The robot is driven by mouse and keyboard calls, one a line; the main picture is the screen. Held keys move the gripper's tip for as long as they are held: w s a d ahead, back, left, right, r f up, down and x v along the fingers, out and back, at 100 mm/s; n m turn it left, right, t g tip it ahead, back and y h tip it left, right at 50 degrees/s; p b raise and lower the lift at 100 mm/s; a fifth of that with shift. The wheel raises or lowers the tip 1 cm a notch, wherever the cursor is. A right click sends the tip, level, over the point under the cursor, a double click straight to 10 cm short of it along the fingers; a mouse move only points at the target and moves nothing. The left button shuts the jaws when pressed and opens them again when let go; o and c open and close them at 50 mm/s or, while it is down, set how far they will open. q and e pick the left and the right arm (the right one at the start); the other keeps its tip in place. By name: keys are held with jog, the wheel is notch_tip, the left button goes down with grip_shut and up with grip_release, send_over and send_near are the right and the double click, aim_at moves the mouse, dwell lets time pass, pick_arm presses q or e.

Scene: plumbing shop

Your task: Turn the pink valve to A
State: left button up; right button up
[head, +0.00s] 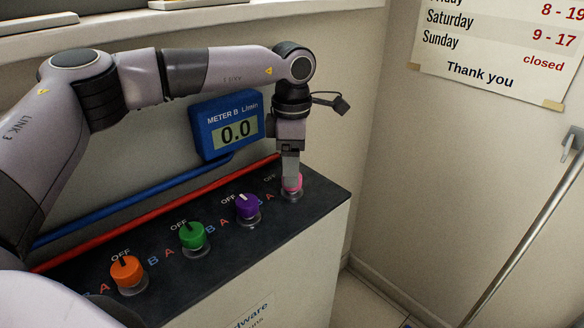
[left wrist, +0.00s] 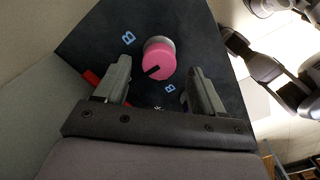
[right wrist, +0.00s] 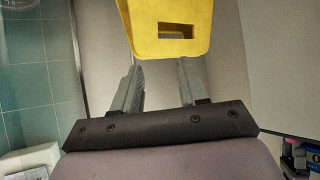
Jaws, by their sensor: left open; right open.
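The pink valve (head: 293,183) is at the right end of the dark panel (head: 225,245), mostly hidden in the head view by my left gripper (head: 291,168). That gripper points down over it. In the left wrist view the pink knob (left wrist: 160,62) shows between the open fingers, with a gap on both sides. Its dark pointer mark points to the lower left of that picture. A blue letter (left wrist: 128,38) is printed near the knob. My right gripper (right wrist: 158,80) is open and empty in its wrist view; it is outside the head view.
Purple (head: 248,206), green (head: 193,236) and orange (head: 127,271) valves stand in a row left of the pink one. A blue meter (head: 228,127) reading 0.0 is behind. A yellow slotted object (right wrist: 170,30) is ahead of my right gripper.

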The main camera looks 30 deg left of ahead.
pick_arm(q)
jog(key=shift+f, duration=0.95)
jog(key=c, duration=1.1)
jog(key=shift+o, duration=0.2)
jog(key=n, duration=0.5)
jog(key=shift+n+p, duration=0.3)
jog(key=n, duration=0.6)
jog(key=shift+r, duration=0.1)
jog(key=shift+n, duration=0.3)
